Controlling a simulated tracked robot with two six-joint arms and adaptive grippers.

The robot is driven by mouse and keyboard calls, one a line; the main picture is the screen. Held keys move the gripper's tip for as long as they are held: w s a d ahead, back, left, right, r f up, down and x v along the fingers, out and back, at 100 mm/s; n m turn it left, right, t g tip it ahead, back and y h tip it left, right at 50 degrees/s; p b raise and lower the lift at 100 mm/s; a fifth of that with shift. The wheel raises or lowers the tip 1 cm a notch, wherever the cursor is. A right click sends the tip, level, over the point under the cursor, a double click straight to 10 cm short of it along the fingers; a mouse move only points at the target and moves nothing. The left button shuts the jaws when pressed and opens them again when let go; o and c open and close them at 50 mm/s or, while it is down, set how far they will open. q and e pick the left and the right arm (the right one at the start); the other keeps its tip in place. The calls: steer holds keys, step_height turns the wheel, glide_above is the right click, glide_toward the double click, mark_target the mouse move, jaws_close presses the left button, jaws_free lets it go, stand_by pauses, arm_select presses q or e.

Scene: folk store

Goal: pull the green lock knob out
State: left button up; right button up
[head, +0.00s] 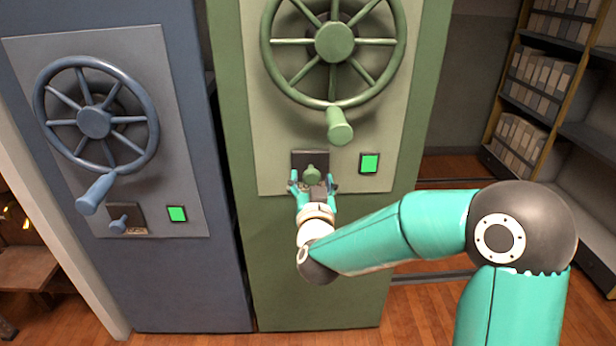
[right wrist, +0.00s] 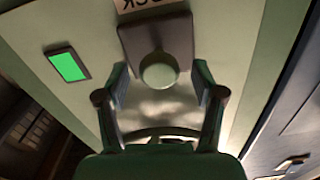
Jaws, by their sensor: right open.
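The green lock knob (head: 312,172) sticks out of a dark square plate (head: 298,158) low on the green cabinet's pale panel. In the right wrist view the knob (right wrist: 159,71) shows as a round pale-green end in front of its plate (right wrist: 181,33). My right gripper (head: 314,186) is open at the knob, just below it in the head view. In the right wrist view its two fingers (right wrist: 160,85) stand apart on either side, with the knob between and slightly beyond the tips. I see no contact. My left gripper is not in view.
Above the knob are a large green handwheel (head: 335,42) and its handle (head: 340,126). A lit green indicator (head: 369,163) is right of the knob. A blue cabinet (head: 190,270) with its own wheel and knob stands left. Shelves (head: 545,85) stand at right.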

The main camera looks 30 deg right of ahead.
steer(key=shift+x, duration=1.3)
steer(key=shift+a, duration=0.1)
jaws_close()
